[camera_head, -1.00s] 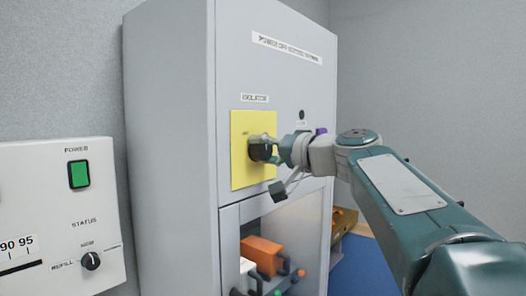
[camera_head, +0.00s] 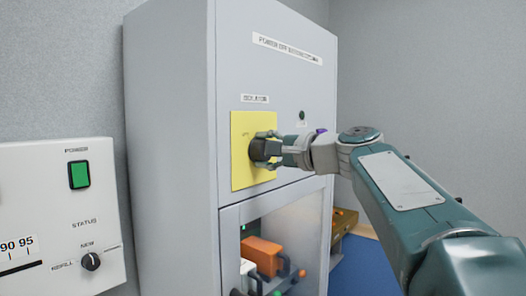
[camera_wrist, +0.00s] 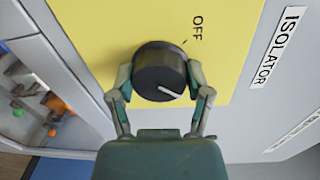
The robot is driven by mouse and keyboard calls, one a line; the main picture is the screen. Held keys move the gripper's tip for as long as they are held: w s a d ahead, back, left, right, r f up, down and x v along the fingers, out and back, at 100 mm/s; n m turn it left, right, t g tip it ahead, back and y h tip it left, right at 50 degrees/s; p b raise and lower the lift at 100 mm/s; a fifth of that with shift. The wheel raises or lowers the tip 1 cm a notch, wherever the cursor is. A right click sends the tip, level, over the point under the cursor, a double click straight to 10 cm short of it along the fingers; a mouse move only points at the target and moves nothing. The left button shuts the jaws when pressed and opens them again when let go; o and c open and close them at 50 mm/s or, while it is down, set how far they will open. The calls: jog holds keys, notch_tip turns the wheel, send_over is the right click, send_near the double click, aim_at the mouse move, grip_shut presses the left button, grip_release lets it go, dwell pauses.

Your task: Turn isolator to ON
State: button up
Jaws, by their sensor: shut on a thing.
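The isolator is a black round knob (camera_head: 257,150) on a yellow plate (camera_head: 240,173), on the front of a tall grey cabinet. The knob also shows in the wrist view (camera_wrist: 158,70), with a white pointer line on its face. The line points to the right and slightly down in that view, away from the tick by the OFF label (camera_wrist: 197,28). My gripper (camera_head: 264,148) is shut on the knob, with one finger on each side of it in the wrist view (camera_wrist: 160,83). No ON label can be made out.
The cabinet (camera_head: 170,130) has an open bay below with an orange block (camera_head: 262,255) and other parts. A white panel (camera_head: 50,190) with a green power switch (camera_head: 79,174) is at the left. A small dark round fitting (camera_head: 302,115) is above my wrist.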

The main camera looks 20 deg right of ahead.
jog(key=shift+w+f+m, duration=0.1)
jog(key=shift+f+m, duration=0.15)
jog(key=shift+m, duration=0.15)
jog(key=o, duration=1.1)
jog(key=shift+d, duration=0.1)
jog(key=shift+o, duration=0.2)
jog(key=shift+r, duration=0.1)
jog(key=shift+d, duration=0.1)
jog(key=v, duration=1.2)
